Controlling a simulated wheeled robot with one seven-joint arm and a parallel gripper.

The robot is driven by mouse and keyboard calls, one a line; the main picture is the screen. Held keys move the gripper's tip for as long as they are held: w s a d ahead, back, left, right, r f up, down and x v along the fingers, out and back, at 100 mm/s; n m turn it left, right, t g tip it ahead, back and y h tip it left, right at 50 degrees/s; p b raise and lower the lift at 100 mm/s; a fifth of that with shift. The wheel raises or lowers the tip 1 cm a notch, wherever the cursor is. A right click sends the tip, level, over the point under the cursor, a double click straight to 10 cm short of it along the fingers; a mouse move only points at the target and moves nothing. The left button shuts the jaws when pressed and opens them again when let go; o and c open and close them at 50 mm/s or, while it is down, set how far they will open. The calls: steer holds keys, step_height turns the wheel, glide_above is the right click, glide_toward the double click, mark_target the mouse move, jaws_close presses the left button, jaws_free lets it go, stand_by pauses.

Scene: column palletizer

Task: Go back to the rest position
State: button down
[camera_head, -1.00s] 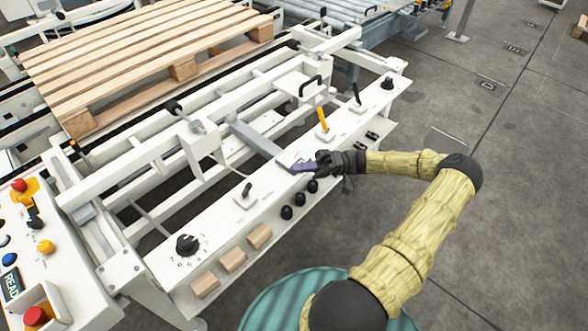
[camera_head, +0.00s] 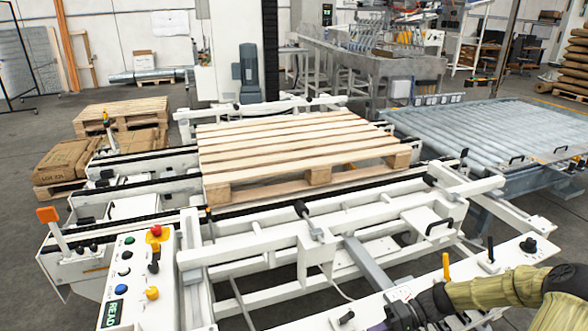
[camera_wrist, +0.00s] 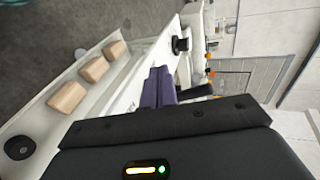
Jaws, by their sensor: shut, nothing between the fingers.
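My gripper (camera_head: 380,326) is at the bottom edge of the head view, partly cut off, over the white front control rail (camera_head: 508,254). My yellow-sleeved arm reaches in from the right edge. In the wrist view my gripper's purple fingers (camera_wrist: 160,76) lie together, shut, with nothing held. The rail's white surface is behind them; whether they touch it I cannot tell. A yellow lever (camera_head: 446,266) stands on the rail to the right of my gripper. A black lever (camera_head: 345,317) is to its left.
A wooden pallet (camera_head: 290,146) lies on the conveyor beyond the rail. A button console (camera_head: 138,285) stands at left, a roller conveyor (camera_head: 480,130) at right. Grey floor (camera_wrist: 50,30) beside the rail is clear.

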steer(key=s+a+r+m+t+h, duration=0.25)
steer(key=s+r+t+h, duration=0.45)
steer(key=r+h, duration=0.6)
step_height(320, 180, up, 18)
steer(key=g+p, duration=0.1)
steer(key=p, duration=1.7)
steer(key=shift+s+a+f+h, duration=0.25)
steer(key=shift+s+a+h, duration=0.1)
steer(key=shift+s, duration=0.1)
steer(key=shift+d, duration=0.1)
